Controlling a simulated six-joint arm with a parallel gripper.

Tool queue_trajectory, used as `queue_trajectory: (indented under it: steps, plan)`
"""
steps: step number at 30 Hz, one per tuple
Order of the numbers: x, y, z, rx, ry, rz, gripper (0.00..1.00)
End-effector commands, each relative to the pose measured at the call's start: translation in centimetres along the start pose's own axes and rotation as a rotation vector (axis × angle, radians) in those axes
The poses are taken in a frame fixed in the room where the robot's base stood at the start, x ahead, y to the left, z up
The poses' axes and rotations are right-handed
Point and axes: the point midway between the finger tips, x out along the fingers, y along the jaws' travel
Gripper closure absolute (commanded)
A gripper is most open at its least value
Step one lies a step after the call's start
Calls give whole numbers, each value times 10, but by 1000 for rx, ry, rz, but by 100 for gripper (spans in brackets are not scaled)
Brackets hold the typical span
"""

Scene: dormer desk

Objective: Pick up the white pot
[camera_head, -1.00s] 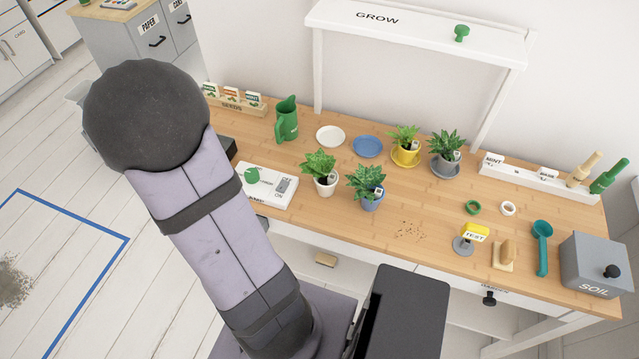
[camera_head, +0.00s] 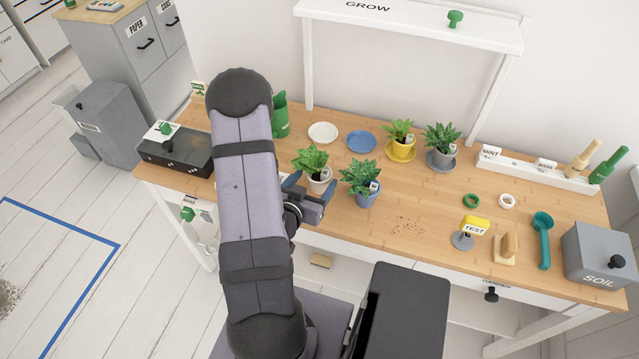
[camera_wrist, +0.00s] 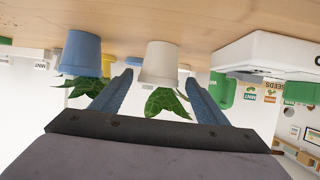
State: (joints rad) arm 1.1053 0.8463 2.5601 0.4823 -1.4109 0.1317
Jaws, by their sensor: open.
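The white pot (camera_head: 320,184) stands upright on the wooden desk with a leafy green plant in it. In the wrist view, which is upside down, the white pot (camera_wrist: 160,62) shows in line with the gap between my fingers. My gripper (camera_head: 311,189) is open, its two blue fingers low at the desk's front edge, close before the pot. In the wrist view my gripper (camera_wrist: 159,79) holds nothing. I cannot tell whether the fingertips reach alongside the pot. My gripper partly hides the pot's lower front in the head view.
A blue pot (camera_head: 366,197) with a plant stands just right of the white pot. A yellow pot (camera_head: 401,149) and a grey pot (camera_head: 440,157) stand behind. A white plate (camera_head: 323,132) and a blue plate (camera_head: 361,141) lie at the back. A white box (camera_wrist: 270,50) is close by.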

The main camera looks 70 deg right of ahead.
Motion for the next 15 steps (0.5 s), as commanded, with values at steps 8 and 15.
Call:
queue_trajectory:
  steps: [8, 15]
  plan:
    - [12, 0, 1, 2, 4, -1, 32]
    - [22, -1, 0, -1, 1, -2, 32]
